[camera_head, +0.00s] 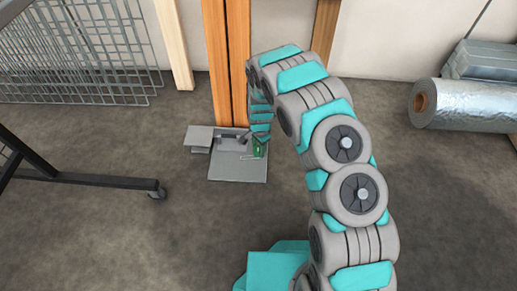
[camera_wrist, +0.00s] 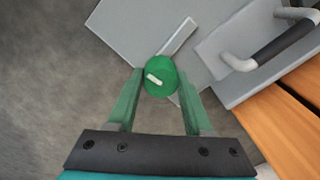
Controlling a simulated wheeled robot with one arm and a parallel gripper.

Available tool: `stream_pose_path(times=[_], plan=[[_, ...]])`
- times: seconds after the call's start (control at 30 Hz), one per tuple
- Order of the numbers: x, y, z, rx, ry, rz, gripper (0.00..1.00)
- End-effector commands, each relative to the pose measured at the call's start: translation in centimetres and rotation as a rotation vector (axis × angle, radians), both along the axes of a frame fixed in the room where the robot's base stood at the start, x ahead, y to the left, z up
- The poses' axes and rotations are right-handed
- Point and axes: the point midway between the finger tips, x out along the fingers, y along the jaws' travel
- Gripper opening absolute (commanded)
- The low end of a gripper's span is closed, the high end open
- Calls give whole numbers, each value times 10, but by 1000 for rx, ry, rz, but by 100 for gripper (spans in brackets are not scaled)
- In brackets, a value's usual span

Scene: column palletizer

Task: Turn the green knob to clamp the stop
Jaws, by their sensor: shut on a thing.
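The green knob (camera_wrist: 161,79) is round with a pale bar mark on top, set slanting in the wrist view. It sits over a grey metal plate (camera_wrist: 135,30) beside a light flat strip (camera_wrist: 178,37). My gripper (camera_wrist: 161,88) has its two green fingers on either side of the knob and is shut on it. In the head view the knob (camera_head: 257,150) shows small at the end of my arm, partly hidden by it. Which part is the stop I cannot tell.
A raised grey piece with a dark-gripped handle (camera_wrist: 285,42) is at right in the wrist view. Orange-brown upright beams (camera_head: 227,60) rise behind the plate. A wire mesh rack (camera_head: 85,50) stands left, a dark wheeled frame (camera_head: 95,181) nearer. A foil roll (camera_head: 465,105) lies right.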

Motion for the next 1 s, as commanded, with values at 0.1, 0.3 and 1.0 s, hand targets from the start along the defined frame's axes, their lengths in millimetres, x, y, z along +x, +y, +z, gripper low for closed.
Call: stream_pose_path(times=[0.1,0.3,1.0], plan=[[2,0,0,1,-5,-61,0],[2,0,0,2,-5,-129,0],[1,0,1,1,-4,-159,64]])
